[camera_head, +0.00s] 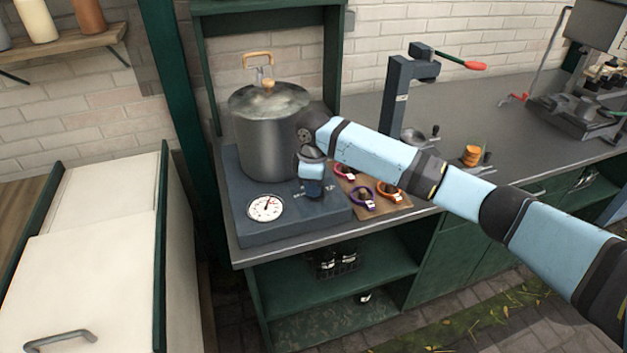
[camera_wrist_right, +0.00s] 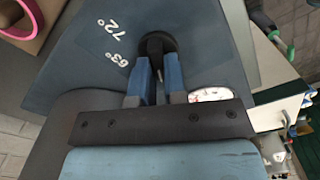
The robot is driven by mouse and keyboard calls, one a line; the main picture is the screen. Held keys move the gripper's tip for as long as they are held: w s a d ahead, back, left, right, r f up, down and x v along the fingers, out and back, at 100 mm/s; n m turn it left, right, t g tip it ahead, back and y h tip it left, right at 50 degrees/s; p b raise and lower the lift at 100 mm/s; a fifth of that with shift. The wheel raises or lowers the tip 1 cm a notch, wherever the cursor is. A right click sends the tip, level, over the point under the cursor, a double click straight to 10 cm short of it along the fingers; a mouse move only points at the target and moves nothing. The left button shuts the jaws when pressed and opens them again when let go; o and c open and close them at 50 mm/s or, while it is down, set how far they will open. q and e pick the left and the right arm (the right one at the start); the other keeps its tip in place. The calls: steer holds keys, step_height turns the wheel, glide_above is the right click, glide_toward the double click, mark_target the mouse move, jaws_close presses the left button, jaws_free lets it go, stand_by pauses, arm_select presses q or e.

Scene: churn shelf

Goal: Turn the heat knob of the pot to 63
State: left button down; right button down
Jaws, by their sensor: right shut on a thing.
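The grey metal pot (camera_head: 268,143) with a lid stands on a blue-grey heater base (camera_head: 293,219) at the counter's left end. My right gripper (camera_head: 313,188) is low over the base's top, just right of the pot's front. In the right wrist view my right gripper (camera_wrist_right: 158,74) has its two blue fingers shut on the black heat knob (camera_wrist_right: 157,43). White marks "63°" (camera_wrist_right: 120,60) and "72°" (camera_wrist_right: 115,28) are printed beside the knob. Which mark the knob points to cannot be told. The gripper hides the knob in the head view. My left gripper is out of view.
A round white dial gauge (camera_head: 264,208) sits on the base's front left. A wooden board (camera_head: 396,203) with several coloured rings lies right of the base. A dark upright press (camera_head: 397,95) and an orange jar (camera_head: 471,155) stand farther right. A white cabinet (camera_head: 90,265) is at left.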

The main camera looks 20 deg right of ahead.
steer(key=m+p, duration=0.3)
steer(key=p, duration=0.2)
steer(key=m+p, duration=0.3)
steer(key=p, duration=0.3)
steer(key=shift+w+d+r+m, duration=0.15)
steer(key=shift+w+r+m, duration=0.05)
steer(key=shift+m, duration=0.1)
steer(key=shift+m+p, duration=0.5)
steer(key=shift+p, duration=0.1)
steer(key=shift+f, duration=0.1)
steer(key=shift+m, duration=0.3)
steer(key=c, duration=1.2)
jaws_free()
steer(key=shift+f, duration=0.1)
steer(key=shift+o, duration=0.2)
steer(key=shift+d, duration=0.1)
